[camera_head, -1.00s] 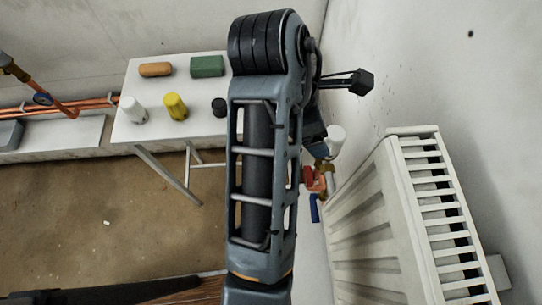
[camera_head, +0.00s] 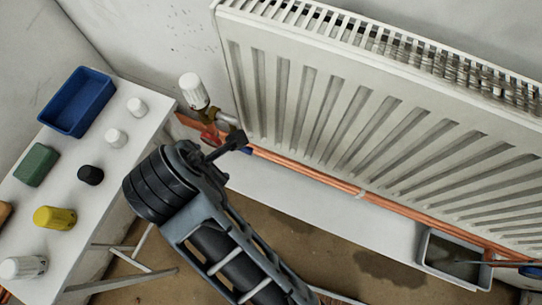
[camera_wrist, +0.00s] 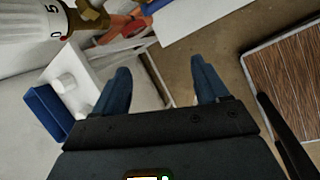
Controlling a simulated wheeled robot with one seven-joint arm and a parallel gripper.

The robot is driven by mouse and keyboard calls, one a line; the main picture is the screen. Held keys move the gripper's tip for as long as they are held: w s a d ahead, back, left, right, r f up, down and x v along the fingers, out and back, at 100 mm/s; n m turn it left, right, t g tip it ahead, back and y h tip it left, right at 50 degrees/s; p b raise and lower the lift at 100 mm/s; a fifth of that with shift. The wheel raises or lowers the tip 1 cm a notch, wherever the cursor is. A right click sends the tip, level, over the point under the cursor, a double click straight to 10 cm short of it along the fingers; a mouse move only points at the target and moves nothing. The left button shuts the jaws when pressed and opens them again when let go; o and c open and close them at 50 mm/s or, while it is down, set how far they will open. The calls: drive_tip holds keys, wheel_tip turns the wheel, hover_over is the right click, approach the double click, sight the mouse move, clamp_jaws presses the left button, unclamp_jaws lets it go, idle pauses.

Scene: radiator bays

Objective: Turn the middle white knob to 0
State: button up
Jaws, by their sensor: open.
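A white ribbed radiator knob (camera_head: 193,90) sits on a brass valve at the left end of the radiator (camera_head: 330,100) in the head view. A large white knob also shows at the top left of the wrist view (camera_wrist: 30,22), with a black 5 and 0 on its collar. I cannot tell whether this is the middle one, as only one mounted knob shows. My gripper (camera_wrist: 160,84) is open in the wrist view, with nothing between its dark blue fingers. The knob lies to the left of and beyond the fingers, apart from them.
A white table (camera_head: 75,190) at left holds a blue tray (camera_head: 77,100), a green block (camera_head: 36,165), a yellow cap (camera_head: 55,218), a black cap (camera_head: 90,175) and several white caps. Copper pipes (camera_head: 330,181) run below the radiator. A grey bin (camera_head: 455,258) stands lower right.

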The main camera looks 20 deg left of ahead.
drive_tip(key=d+f+m+t+b, duration=0.1)
drive_tip(key=d+f+m, duration=0.2)
drive_tip(key=d, duration=0.3)
drive_tip(key=s+d+f+m+y+b, duration=0.1)
drive_tip(key=d+f+m, duration=0.2)
drive_tip(key=d, duration=0.3)
drive_tip(key=d+f+m+t+y+b, duration=0.1)
drive_tip(key=d+f+m, duration=0.2)
drive_tip(key=d+m, duration=0.2)
drive_tip(key=shift+s+d+m+t, duration=0.25)
drive_tip(key=shift+d+m+t, duration=0.05)
drive_tip(key=shift+d, duration=0.4)
drive_tip(key=shift+w+y, duration=0.1)
drive_tip(key=shift+y, duration=0.2)
drive_tip(key=shift+c, duration=0.2)
